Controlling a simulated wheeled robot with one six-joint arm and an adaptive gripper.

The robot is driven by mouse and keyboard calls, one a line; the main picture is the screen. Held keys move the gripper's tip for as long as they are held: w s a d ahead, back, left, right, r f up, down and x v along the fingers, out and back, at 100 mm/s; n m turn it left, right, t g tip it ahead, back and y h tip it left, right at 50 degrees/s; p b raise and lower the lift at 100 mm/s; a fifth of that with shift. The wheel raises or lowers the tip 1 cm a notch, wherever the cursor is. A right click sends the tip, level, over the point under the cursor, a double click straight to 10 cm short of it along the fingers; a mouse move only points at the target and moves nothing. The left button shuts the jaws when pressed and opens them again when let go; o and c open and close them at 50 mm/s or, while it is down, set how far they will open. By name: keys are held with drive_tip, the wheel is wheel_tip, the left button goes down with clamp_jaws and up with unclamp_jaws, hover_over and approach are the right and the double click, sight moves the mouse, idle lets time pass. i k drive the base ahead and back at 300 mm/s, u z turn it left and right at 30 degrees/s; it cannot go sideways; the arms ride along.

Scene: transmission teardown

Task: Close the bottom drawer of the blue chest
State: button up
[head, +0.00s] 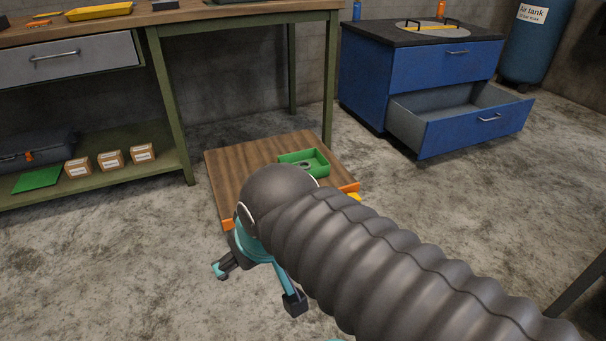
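The blue chest (362,88) stands at the back right against the wall. Its bottom drawer (472,133) is pulled out well to the front and looks empty inside; it has a silver handle (489,118). The top drawer (447,65) is shut. My gripper (257,286) is low at the centre left, in front of the wooden platform and well apart from the chest. Its two teal and dark fingers are spread apart with bare floor between them. My arm covers part of the floor and platform.
A blue air tank (535,45) stands right of the chest. Concrete floor before the drawer is clear.

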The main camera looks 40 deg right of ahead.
sight(432, 122)
drive_tip(key=z, duration=2.3)
